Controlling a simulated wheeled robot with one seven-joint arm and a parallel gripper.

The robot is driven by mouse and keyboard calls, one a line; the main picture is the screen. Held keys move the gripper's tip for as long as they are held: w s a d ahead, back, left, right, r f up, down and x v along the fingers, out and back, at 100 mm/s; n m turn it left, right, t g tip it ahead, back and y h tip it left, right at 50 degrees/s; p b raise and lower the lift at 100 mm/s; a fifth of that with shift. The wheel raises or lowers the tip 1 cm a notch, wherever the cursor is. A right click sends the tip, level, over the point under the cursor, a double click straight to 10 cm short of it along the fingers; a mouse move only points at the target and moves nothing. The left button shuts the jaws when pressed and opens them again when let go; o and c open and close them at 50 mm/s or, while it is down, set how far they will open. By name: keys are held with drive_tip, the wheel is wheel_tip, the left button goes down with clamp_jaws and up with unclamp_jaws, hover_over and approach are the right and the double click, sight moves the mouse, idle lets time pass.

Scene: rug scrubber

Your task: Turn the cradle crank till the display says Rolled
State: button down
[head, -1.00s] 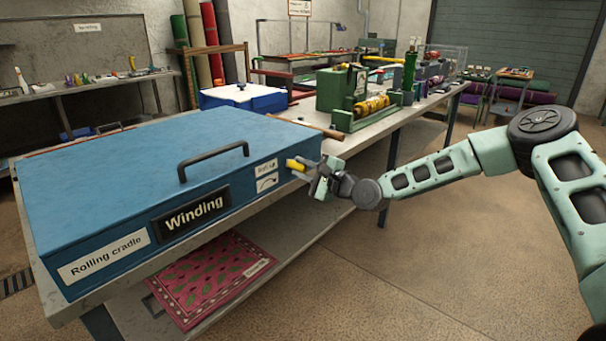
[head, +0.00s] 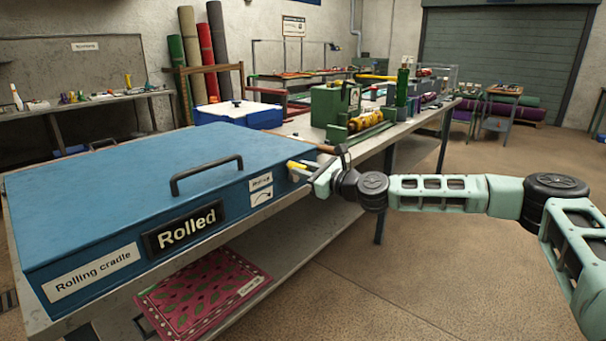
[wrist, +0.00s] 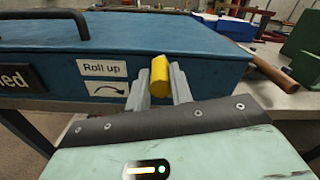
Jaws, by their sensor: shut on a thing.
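The blue rolling cradle (head: 130,190) sits on the workbench at the left of the head view. Its front display (head: 186,228) reads "Rolled". A "Roll up" label (wrist: 103,68) and a curved-arrow label (wrist: 107,89) are on the cradle's front near its right end. My gripper (head: 302,170) is at the right end of the cradle, shut on the yellow crank handle (wrist: 160,76). In the wrist view the handle stands between the two grey fingers. The rest of the crank is hidden behind my gripper.
A patterned red rug (head: 205,295) lies on the shelf below. A wooden-handled tool (wrist: 268,70) lies on the bench just right of the cradle. A green machine (head: 335,112) and a blue-and-white box (head: 238,114) stand beyond.

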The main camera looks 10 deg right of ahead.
drive_tip(key=shift+w+d+m, duration=0.1)
drive_tip(key=shift+d+m, duration=0.1)
drive_tip(key=shift+m, duration=0.1)
drive_tip(key=c, duration=1.3)
unclamp_jaws()
drive_tip(key=shift+o, duration=0.2)
drive_tip(key=b+v, duration=0.1)
drive_tip(key=v, duration=1.6)
